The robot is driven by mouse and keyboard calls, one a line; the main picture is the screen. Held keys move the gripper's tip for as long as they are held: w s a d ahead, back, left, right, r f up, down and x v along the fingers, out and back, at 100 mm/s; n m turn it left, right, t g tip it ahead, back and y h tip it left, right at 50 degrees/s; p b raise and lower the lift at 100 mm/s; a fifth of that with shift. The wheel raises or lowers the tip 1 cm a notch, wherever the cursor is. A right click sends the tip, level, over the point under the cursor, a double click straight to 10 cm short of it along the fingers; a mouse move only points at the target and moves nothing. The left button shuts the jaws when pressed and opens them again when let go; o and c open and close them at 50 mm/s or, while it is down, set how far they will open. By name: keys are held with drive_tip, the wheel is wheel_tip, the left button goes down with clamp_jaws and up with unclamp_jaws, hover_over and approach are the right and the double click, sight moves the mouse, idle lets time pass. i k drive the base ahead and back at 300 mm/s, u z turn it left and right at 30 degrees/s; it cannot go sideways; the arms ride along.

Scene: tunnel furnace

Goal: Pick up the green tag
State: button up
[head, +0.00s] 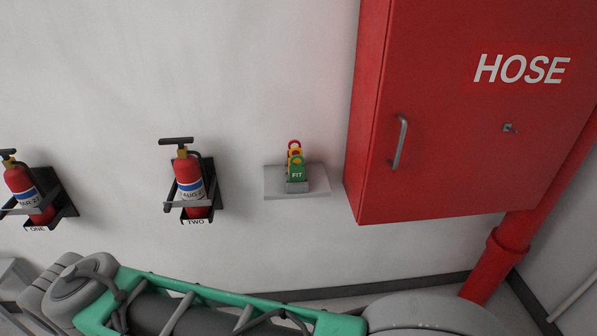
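The green tag (297,174) bears the word "FIT" and stands upright at the front of a small holder on a grey wall shelf (318,189). A yellow-orange tag (294,153) and a red tag (294,144) show behind and above it. Their lower parts are hidden by the green tag. My arm crosses the bottom of the head view, below the shelf and apart from it. My gripper is not in view.
A red hose cabinet (450,120) juts from the wall just right of the shelf. Fire extinguisher two (190,182) hangs left of the shelf, extinguisher one (24,190) at the far left. A red pipe (515,235) runs at right. The wall above the shelf is bare.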

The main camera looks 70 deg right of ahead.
sight(297, 172)
drive_tip(key=z, duration=0.7)
drive_tip(key=i, duration=0.65)
drive_tip(key=z, duration=1.05)
drive_tip(key=i, duration=0.65)
